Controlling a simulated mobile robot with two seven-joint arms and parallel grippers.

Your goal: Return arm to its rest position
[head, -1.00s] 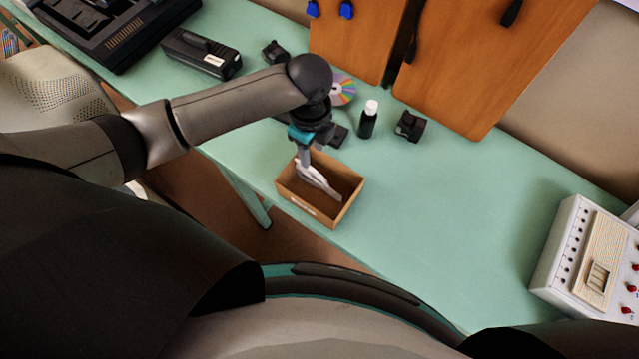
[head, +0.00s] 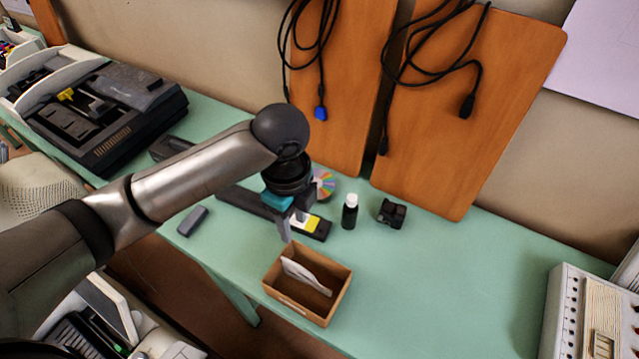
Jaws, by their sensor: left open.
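My left arm comes in from the left over the green table. Its gripper (head: 292,224) is open and appears empty, just behind the small brown open box (head: 338,297). A pale, flat, elongated object (head: 306,275) lies in the box, leaning towards its left side; the gripper looks apart from it. My right gripper is not in view.
A long dark device with a yellow label (head: 308,225) lies behind the gripper. A dark bottle with a white cap (head: 350,212), a small black part (head: 391,212) and a grey block (head: 193,221) stand nearby.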

